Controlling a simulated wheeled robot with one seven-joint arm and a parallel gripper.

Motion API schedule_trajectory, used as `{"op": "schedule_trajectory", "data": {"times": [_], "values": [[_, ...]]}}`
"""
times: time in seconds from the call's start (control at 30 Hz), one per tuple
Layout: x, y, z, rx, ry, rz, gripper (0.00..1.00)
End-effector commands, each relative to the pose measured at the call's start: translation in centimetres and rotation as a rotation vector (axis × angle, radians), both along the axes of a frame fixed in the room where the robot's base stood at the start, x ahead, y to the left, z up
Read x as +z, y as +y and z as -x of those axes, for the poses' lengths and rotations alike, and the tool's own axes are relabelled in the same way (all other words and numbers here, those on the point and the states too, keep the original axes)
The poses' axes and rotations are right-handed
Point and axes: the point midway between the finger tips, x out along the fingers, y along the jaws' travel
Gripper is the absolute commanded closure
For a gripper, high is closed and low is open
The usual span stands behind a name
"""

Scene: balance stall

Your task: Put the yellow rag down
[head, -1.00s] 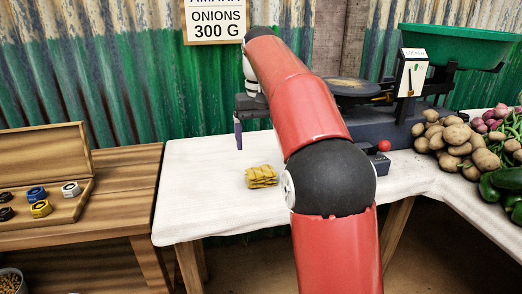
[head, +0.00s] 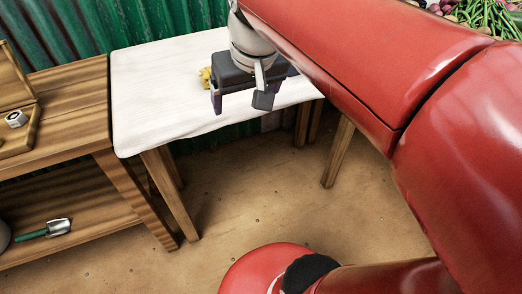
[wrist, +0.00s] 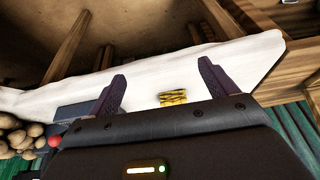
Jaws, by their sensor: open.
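The yellow rag (head: 206,77) lies folded on the white-covered table (head: 160,90), partly hidden behind my gripper in the head view. My gripper (head: 240,104) is open and empty, above the table and on the near side of the rag.
A wooden bench (head: 65,105) stands left of the table, with a trowel (head: 58,228) on its lower shelf. Potatoes (wrist: 20,138) and a red knob (wrist: 54,141) show at the left of the wrist view. Bare cloth surrounds the rag.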

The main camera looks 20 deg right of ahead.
Motion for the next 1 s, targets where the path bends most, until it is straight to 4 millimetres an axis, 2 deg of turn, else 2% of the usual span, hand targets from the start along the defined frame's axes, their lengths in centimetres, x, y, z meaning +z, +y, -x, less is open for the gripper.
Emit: {"op": "schedule_trajectory", "data": {"times": [0.03, 0.1, 0.2, 0.33, 0.47, 1.0], "values": [[-1.7, 0.1, 2.3, 0.001, -0.029, 0.003, 0.15], [-3.9, 0.1, 4.4, 0.001, -0.067, 0.006, 0.15], [-6.5, 0.2, 6.7, 0.001, -0.108, 0.012, 0.15], [-8.6, 0.2, 8.2, 0.001, -0.136, 0.015, 0.15], [-9.2, 0.2, 8.6, 0.001, -0.143, 0.017, 0.15], [-9.1, 0.2, 8.5, 0.001, -0.141, 0.017, 0.15]]}}
